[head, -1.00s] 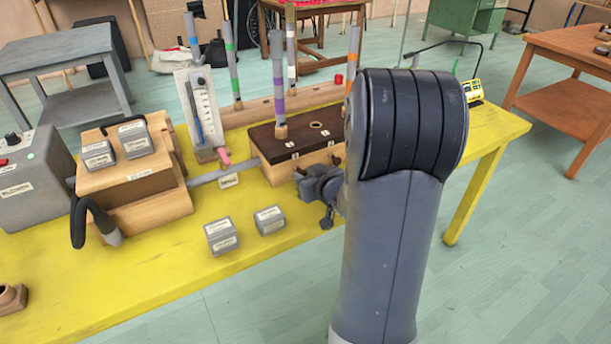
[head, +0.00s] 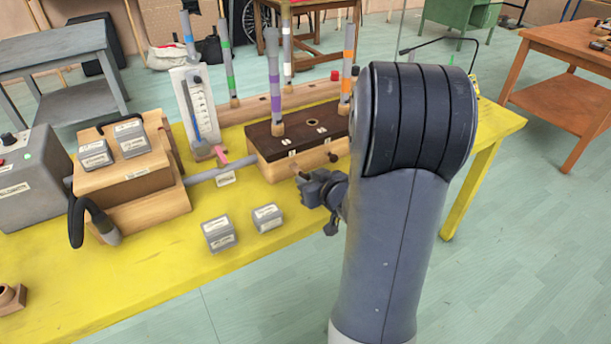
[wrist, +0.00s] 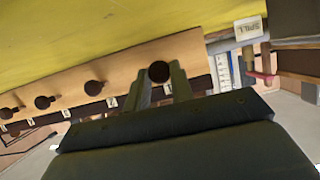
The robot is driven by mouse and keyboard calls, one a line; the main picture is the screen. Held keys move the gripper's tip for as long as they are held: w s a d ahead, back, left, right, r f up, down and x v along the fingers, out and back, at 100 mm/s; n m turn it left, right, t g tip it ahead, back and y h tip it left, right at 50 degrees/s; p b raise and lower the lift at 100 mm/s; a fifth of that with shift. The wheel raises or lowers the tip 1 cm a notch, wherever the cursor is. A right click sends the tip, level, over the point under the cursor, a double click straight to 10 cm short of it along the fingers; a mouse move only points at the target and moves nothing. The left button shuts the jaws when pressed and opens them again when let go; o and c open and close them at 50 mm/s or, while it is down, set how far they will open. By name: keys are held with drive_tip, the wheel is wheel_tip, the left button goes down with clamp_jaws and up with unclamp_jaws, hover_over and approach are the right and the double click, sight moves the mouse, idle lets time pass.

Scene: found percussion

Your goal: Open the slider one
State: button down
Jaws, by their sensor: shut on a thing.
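The wooden slider box (head: 288,167) has a dark top with small white labels and stands on the yellow bench. Round dark knobs stick out of its front, and several show in a row in the wrist view. My gripper (head: 303,179) is at the front face, by the left end of the box in the head view. In the wrist view my gripper's fingers (wrist: 161,86) are shut around the end knob (wrist: 159,72). The neighbouring knob (wrist: 94,88) is free and apart from the fingers. My arm hides the box's right part in the head view.
A grey pipe (head: 225,172) joins the box to a wooden bellows block (head: 135,195) with grey weights on it. Two loose weights (head: 219,233) lie in front. Striped tubes (head: 274,80) and a gauge (head: 198,108) stand upright. The bench's front edge is close by.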

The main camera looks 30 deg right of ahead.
drive_tip(key=c, duration=1.3)
unclamp_jaws()
drive_tip(key=shift+o, duration=0.2)
drive_tip(key=p+v, duration=0.2)
drive_tip(key=v, duration=0.7)
drive_tip(key=shift+s+d+r+p, duration=0.1)
drive_tip(key=shift+s+r+p, duration=0.05)
drive_tip(key=shift+p, duration=0.15)
drive_tip(key=shift+s+r, duration=0.2)
drive_tip(key=shift+s, duration=0.5)
drive_tip(key=b+x, duration=0.3)
drive_tip(key=x, duration=0.9)
drive_tip(key=shift+r, duration=0.1)
drive_tip(key=shift+w, duration=0.8)
drive_tip(key=shift+r, duration=0.1)
